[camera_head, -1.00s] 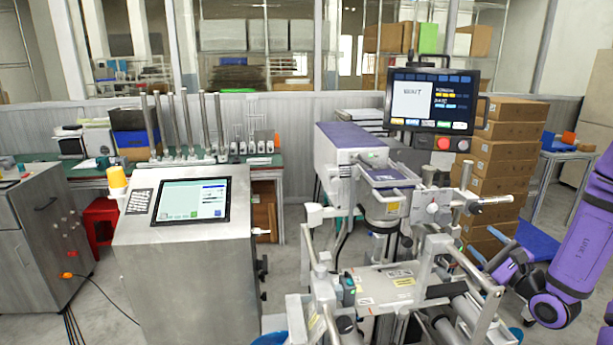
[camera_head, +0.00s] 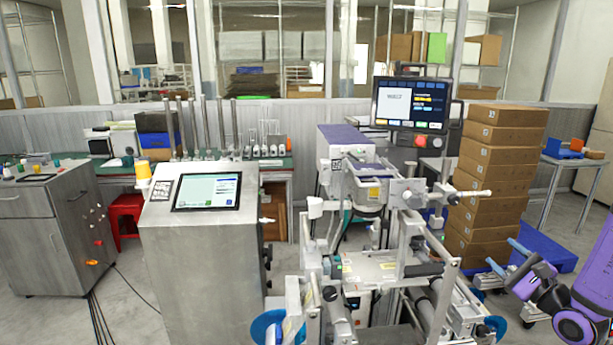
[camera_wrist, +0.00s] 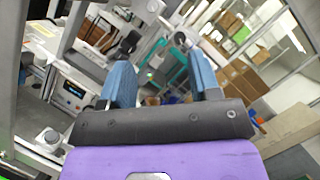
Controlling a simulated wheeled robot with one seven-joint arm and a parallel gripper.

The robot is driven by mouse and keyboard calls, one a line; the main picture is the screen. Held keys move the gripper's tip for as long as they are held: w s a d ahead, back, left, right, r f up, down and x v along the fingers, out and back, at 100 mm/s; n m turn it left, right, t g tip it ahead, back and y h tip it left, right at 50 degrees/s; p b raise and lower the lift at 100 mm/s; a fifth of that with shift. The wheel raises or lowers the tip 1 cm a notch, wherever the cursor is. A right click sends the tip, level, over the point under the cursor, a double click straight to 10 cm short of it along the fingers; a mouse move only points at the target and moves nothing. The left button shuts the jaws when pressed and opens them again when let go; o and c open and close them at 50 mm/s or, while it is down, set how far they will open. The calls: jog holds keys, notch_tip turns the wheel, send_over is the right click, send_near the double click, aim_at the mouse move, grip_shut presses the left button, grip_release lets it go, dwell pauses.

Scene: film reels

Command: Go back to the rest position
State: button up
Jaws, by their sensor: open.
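My gripper (camera_wrist: 162,82) shows in the wrist view with its two blue fingers spread apart and nothing between them. In the head view my purple arm is at the lower right edge, with blue fingers (camera_head: 505,258) reaching left toward the machine's right side. The fingers look apart from the machine there. The film reel machine (camera_head: 370,265), a metal frame with rollers, stands in the middle of the head view. No reel is in my gripper.
A monitor (camera_head: 411,104) stands above the machine. A steel cabinet with a touch screen (camera_head: 207,192) is left of it. Grey floor is open at the lower left.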

jog(key=s+a+r+n+g+y, duration=0.2)
jog(key=s+a+r+n+g, duration=0.1)
jog(key=a+r+n+g, duration=0.25)
jog(key=s+a+r+n+g+y, duration=0.35)
jog(key=a+g, duration=0.25)
jog(key=a, duration=0.3)
jog(key=s+a+r+n+g+y, duration=0.1)
jog(key=s+a+r+n+g, duration=0.25)
jog(key=a+n+g, duration=0.3)
jog(key=s+a+r+n+g+h, duration=0.2)
jog(key=s+a+n+h, duration=0.1)
jog(key=s+h, duration=0.4)
jog(key=s+d+r+n+t+h, duration=0.3)
jog(key=s+d+r+t+h, duration=0.2)
jog(key=s+r+h, duration=0.1)
jog(key=shift+s+r+t+h, duration=0.3)
jog(key=shift+s+r+h, duration=0.05)
jog(key=shift+s+r, duration=0.05)
jog(key=shift+d, duration=0.2)
